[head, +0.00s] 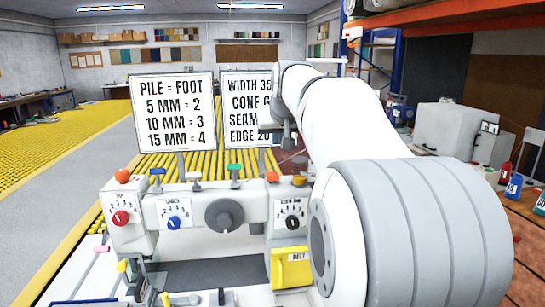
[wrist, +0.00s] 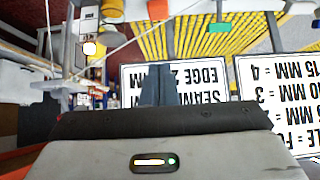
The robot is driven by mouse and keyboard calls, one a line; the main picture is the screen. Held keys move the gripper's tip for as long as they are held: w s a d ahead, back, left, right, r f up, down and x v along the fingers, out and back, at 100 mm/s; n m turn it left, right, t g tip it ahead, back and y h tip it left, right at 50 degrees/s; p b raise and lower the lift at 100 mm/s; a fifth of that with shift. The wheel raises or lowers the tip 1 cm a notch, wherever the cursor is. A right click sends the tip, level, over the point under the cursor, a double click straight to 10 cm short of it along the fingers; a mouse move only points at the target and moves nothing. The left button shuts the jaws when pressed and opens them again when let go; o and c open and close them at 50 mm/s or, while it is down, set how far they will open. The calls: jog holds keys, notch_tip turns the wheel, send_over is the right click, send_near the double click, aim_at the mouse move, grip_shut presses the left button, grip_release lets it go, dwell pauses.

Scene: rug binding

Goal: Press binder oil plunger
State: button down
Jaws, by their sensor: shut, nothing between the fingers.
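The white binder machine (head: 190,215) stands in front of me, with several coloured knobs along its top. They include a red-orange knob (head: 122,176), a green one (head: 234,168), an orange one (head: 272,178) and an amber one (head: 299,181). No label shows which is the oil plunger. My gripper (head: 288,144) is shut and empty, above the orange and amber knobs and apart from them. In the wrist view, my closed fingers (wrist: 160,86) stand in front of a sign. An orange knob (wrist: 158,10) and a green knob (wrist: 219,27) show near the top edge.
Two sign boards stand behind the machine: the pile chart (head: 172,110) and the width sign (head: 245,90), partly hidden by my arm. A yellow BELT cover (head: 291,267) is on the machine's front. Bottles (head: 514,186) stand on the right bench.

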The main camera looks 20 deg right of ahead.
jog(key=p, duration=0.1)
send_over(272, 172)
jog(key=s, duration=0.2)
jog(key=f, duration=0.7)
jog(key=shift+s+a, duration=0.1)
jog(key=shift+a, duration=0.25)
notch_tip(272, 172, down, 2)
jog(key=shift+s+f, duration=0.15)
jog(key=shift+f, duration=0.75)
jog(key=shift+f, duration=0.1)
